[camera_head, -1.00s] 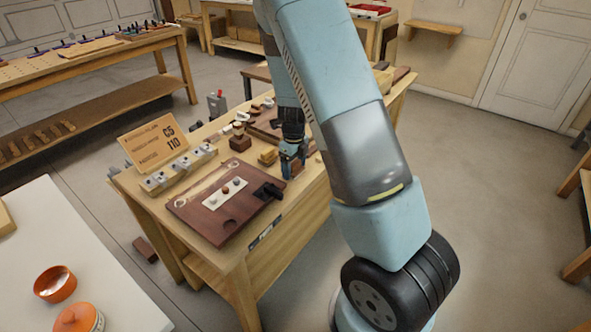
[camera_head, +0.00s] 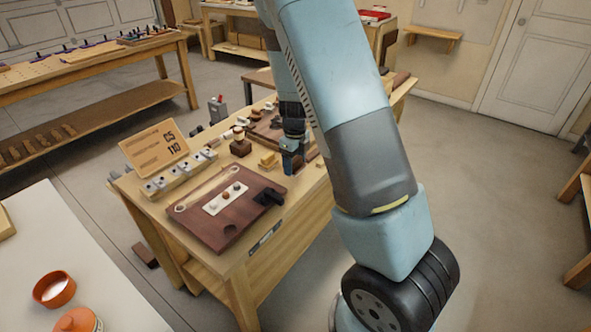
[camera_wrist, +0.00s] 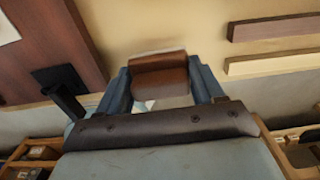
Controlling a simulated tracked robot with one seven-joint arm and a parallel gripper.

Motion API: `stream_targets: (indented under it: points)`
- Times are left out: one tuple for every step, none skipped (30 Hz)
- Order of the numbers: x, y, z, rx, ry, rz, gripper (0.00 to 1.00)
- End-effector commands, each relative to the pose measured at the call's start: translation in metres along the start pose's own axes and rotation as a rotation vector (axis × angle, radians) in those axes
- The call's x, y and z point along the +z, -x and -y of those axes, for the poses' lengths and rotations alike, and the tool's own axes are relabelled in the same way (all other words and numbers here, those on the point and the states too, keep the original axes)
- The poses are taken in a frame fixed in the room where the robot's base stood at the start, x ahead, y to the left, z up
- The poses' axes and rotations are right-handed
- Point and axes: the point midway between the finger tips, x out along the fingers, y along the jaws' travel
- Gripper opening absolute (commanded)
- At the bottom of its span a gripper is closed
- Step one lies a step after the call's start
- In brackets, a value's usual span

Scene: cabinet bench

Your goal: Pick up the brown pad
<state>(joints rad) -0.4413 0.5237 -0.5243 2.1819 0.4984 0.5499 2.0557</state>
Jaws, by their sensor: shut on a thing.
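The brown pad (camera_wrist: 160,77) is a small reddish-brown block between the two blue fingers of my gripper (camera_wrist: 163,88) in the wrist view. The fingers touch its left and right sides, and my gripper is shut on it. In the head view my gripper (camera_head: 291,165) is over the right part of the wooden bench (camera_head: 215,268), to the right of the dark board. The pad cannot be made out in the head view. How far it is above the bench top is hard to tell.
A dark brown board (camera_head: 215,222) with a white plate and a black handle lies left of my gripper. A sign (camera_head: 153,148) stands behind it. Brown and pale strips (camera_wrist: 275,27) lie at right in the wrist view. Bare bench top surrounds the pad.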

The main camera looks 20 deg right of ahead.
Motion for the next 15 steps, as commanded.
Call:
stream_targets:
  points:
    - [-0.007,0.008,-0.004,0.001,0.000,0.001,0.37]
    - [-0.010,0.013,-0.006,0.001,0.000,0.002,0.37]
    - [-0.015,0.019,-0.008,0.001,0.000,0.002,0.37]
    - [-0.019,0.024,-0.010,0.001,0.000,0.002,0.37]
    - [-0.022,0.029,-0.012,0.002,0.000,0.003,0.37]
    - [-0.028,0.036,-0.014,0.002,0.000,0.002,0.37]
    - [-0.032,0.041,-0.016,0.002,0.001,0.003,0.37]
    - [-0.035,0.046,-0.017,0.001,0.001,0.003,0.37]
    - [-0.040,0.052,-0.019,0.001,0.000,0.003,0.37]
    - [-0.044,0.057,-0.021,0.002,0.000,0.003,0.37]
    - [-0.050,0.059,-0.024,0.003,0.000,0.002,0.37]
    - [-0.058,0.062,-0.027,0.003,0.000,0.001,0.37]
    - [-0.063,0.065,-0.030,0.004,-0.001,0.002,0.37]
    - [-0.068,0.067,-0.032,0.003,-0.001,0.001,0.37]
    - [-0.075,0.071,-0.035,0.003,0.000,0.002,0.37]
